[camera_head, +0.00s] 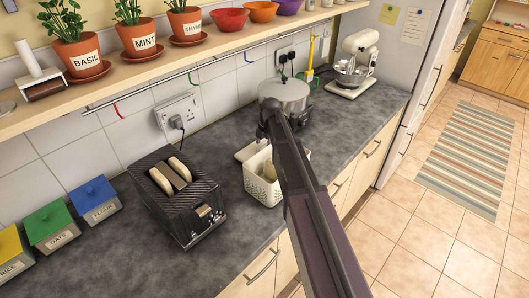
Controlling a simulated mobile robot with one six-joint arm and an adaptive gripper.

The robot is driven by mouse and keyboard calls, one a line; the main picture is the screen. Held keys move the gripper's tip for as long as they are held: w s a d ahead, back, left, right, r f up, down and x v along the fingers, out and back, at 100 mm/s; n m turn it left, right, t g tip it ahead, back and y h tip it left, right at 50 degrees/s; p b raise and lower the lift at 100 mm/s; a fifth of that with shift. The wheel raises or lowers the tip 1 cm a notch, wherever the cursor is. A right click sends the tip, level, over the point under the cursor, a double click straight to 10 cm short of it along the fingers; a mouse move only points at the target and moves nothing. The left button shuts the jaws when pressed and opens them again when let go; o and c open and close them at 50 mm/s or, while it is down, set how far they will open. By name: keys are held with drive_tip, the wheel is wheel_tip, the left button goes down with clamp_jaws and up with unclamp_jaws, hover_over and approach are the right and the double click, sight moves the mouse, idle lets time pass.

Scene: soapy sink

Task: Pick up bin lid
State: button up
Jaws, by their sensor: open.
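A small cream bin (260,188) with a perforated front stands on the dark counter, right of the toaster. A cream flat piece, seemingly the bin lid (248,151), shows at its back left edge; I cannot tell whether it is attached or only resting there. The bin's top is open, with something pale inside. My dark arm reaches up from the bottom right and crosses in front of the bin, hiding its right part.
A black toaster (179,198) with bread stands left of the bin. A metal pot (284,95) is behind it and a stand mixer (353,65) farther right. Small colourful-lidded boxes line the left wall. A shelf (113,86) with potted herbs overhangs the counter. Tiled floor is at right.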

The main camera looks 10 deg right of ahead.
sight(264, 143)
clamp_jaws()
drive_tip(key=shift+r, duration=0.2)
idle(0.3)
wheel_tip(264, 143, up, 18)
drive_tip(key=p, duration=1.8)
drive_tip(key=shift+f, duration=0.2)
drive_tip(key=shift+s, duration=0.15)
